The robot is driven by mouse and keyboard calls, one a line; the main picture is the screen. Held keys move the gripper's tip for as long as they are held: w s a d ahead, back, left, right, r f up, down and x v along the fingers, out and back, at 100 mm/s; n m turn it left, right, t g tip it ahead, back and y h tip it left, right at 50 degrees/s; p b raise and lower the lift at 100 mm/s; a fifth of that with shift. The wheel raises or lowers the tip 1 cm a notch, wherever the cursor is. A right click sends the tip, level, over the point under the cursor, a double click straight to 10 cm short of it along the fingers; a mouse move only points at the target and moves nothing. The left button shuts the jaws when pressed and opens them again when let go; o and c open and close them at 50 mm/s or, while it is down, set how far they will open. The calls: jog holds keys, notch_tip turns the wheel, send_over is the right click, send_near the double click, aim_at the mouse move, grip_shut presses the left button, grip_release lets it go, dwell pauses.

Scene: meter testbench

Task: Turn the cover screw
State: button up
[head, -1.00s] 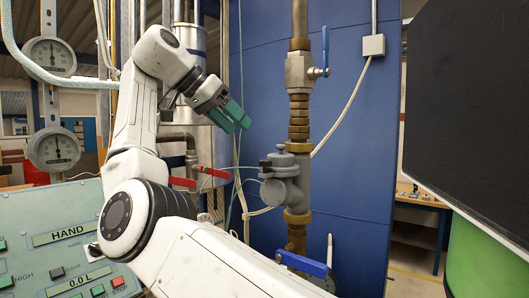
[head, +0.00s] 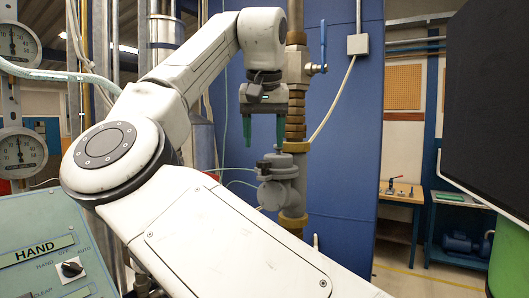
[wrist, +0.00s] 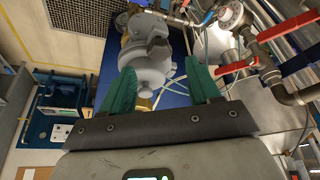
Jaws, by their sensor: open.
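The grey meter (head: 284,184) is fitted on a vertical brass pipe, with a small dark part (head: 262,167) at its upper left. I cannot make out for certain which part is the cover screw. My gripper (head: 263,140) points straight down above the meter, its two green fingers apart and empty. In the head view the fingertips are a little above the meter's top, clear of it. In the wrist view the meter (wrist: 147,65) shows beyond and between the open fingers (wrist: 165,88).
Brass fittings and a blue-handled valve (head: 314,68) are on the pipe just right of my gripper. Red-handled valves (wrist: 285,24) and pipes are at the right in the wrist view. A control panel (head: 45,255) stands at lower left, a dark screen (head: 490,100) at right.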

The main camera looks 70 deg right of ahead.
aim_at(262, 161)
jog(key=shift+p+x, duration=0.3)
jog(key=shift+x, duration=2.1)
jog(key=c, duration=1)
jog(key=shift+w+m+g, duration=0.15)
jog(key=shift+m+g, duration=0.35)
jog(key=shift+m, duration=1)
jog(key=shift+c, duration=0.2)
jog(key=o, duration=1)
jog(key=shift+o, duration=0.2)
jog(key=shift+a+r, duration=0.1)
jog(key=v, duration=1)
jog(key=shift+a+r+b, duration=0.15)
jog(key=shift+r+b, duration=0.1)
jog(key=shift+b, duration=0.2)
